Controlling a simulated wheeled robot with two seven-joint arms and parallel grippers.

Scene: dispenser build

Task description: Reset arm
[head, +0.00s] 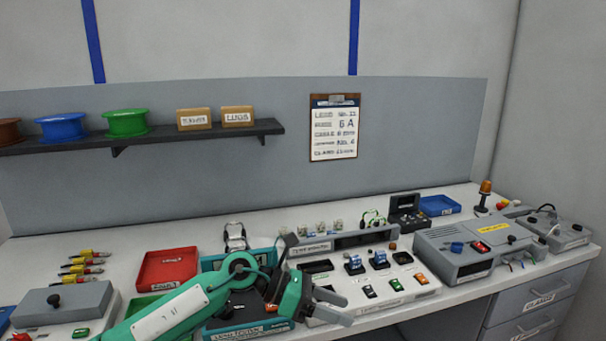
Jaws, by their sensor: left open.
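My left arm, green with a pale plate, comes in from the lower left of the head view. Its gripper (334,306) is over the front edge of a pale panel (405,289) that carries small switches and blue parts. The grey fingers point right and appear apart, with nothing seen between them. The arm covers part of a teal tester box (248,329). My right gripper is not in view.
A red tray (167,268) stands left of the arm. A grey box with a black knob (62,301) is at the lower left. A large grey unit (470,250) and a blue tray (439,205) stand right. A shelf (200,134) with spools is on the wall.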

